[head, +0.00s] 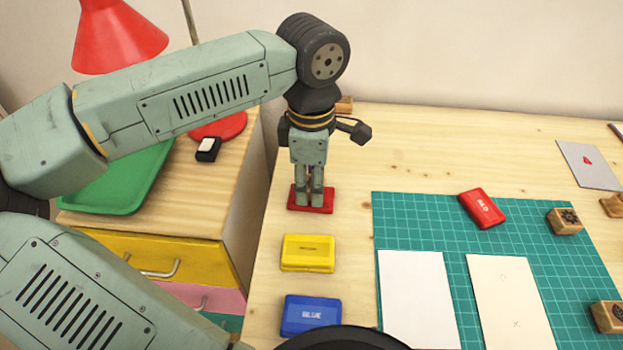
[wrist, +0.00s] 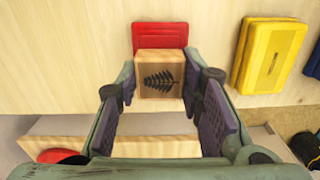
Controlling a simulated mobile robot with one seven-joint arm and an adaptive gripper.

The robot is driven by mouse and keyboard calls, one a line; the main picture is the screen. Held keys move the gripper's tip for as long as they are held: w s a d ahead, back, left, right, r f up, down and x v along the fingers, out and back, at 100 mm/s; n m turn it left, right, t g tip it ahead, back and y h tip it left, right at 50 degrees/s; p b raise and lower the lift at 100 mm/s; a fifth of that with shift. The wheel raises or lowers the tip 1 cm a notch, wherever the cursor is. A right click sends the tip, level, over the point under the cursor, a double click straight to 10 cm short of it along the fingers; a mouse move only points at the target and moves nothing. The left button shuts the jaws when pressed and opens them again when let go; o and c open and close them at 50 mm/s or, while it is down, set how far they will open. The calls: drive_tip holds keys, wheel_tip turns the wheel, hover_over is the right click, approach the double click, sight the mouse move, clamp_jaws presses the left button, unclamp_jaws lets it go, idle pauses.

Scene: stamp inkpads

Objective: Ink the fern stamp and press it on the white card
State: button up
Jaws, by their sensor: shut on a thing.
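My gripper (head: 311,190) points down at the left of the table, over a red inkpad (head: 328,208). In the wrist view my gripper (wrist: 161,92) is shut on the fern stamp (wrist: 160,78), a wooden block with a dark fern picture on the face towards the camera. The red pad (wrist: 160,35) shows just beyond the block. The fingers hide the stamp in the head view, and I cannot tell whether it touches the pad. The white card (head: 415,300) lies flat on the green cutting mat (head: 410,217), to the right of my gripper.
A yellow inkpad (head: 307,253) and a blue one (head: 311,315) lie in front of my gripper. A drawer unit (head: 190,190) with a green tray (head: 125,175) stands left.

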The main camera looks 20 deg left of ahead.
idle(0.3)
drive_tip(key=shift+r, duration=0.55)
drive_tip(key=shift+r+p, duration=1.95)
drive_tip(key=shift+r, duration=0.85)
drive_tip(key=o, duration=0.5)
drive_tip(key=shift+c, duration=0.2)
drive_tip(key=c, duration=0.5)
